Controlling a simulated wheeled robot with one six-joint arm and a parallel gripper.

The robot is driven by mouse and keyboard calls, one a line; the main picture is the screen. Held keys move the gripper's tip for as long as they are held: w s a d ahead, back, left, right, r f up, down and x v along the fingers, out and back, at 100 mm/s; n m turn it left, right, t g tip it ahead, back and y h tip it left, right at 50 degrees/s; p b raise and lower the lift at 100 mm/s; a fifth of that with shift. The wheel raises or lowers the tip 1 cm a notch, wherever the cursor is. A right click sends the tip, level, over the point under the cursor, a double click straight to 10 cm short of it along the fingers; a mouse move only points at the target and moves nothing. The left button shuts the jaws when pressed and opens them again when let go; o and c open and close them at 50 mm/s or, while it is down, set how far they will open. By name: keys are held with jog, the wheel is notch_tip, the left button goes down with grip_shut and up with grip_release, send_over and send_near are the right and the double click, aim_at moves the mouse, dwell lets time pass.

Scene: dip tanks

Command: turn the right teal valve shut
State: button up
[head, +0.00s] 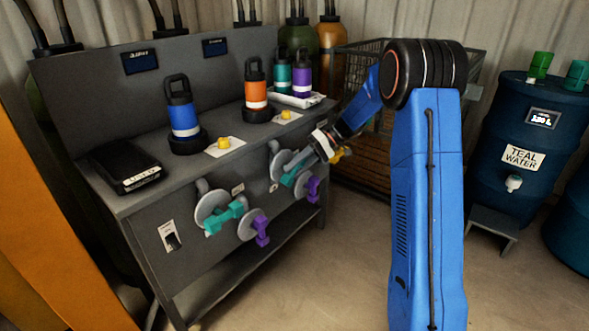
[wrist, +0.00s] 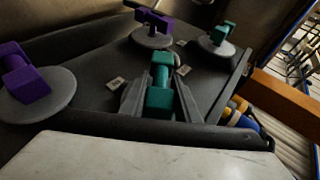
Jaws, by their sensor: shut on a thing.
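The right teal valve (wrist: 160,95) has a teal bar handle on a round grey disc. It sits midway between my two fingers in the wrist view. My gripper (head: 301,167) reaches down to the bench front from the right and is shut on that handle. In the head view the right teal valve (head: 288,178) is partly covered by my gripper, and its handle slants. Its exact turn angle is hard to tell. The right purple valve (head: 312,189) is close beside it, and shows at the left of the wrist view (wrist: 26,80).
The left teal valve (head: 225,215) and left purple valve (head: 261,230) are further along the panel. The bench (head: 140,198) carries blue (head: 183,120) and orange (head: 256,88) bottles and yellow buttons. A wire cage (head: 362,58) stands behind my arm. The floor in front is clear.

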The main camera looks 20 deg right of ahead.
jog(key=y, duration=0.1)
jog(key=m+g+y, duration=0.1)
jog(key=y, duration=0.1)
jog(key=shift+d+f+g, duration=0.1)
jog(key=shift+f+g, duration=0.2)
jog(key=shift+f+m+g+y, duration=0.1)
jog(key=shift+m+g+y, duration=0.4)
jog(key=shift+y, duration=1.1)
jog(key=o, duration=0.7)
jog(key=shift+o, duration=0.2)
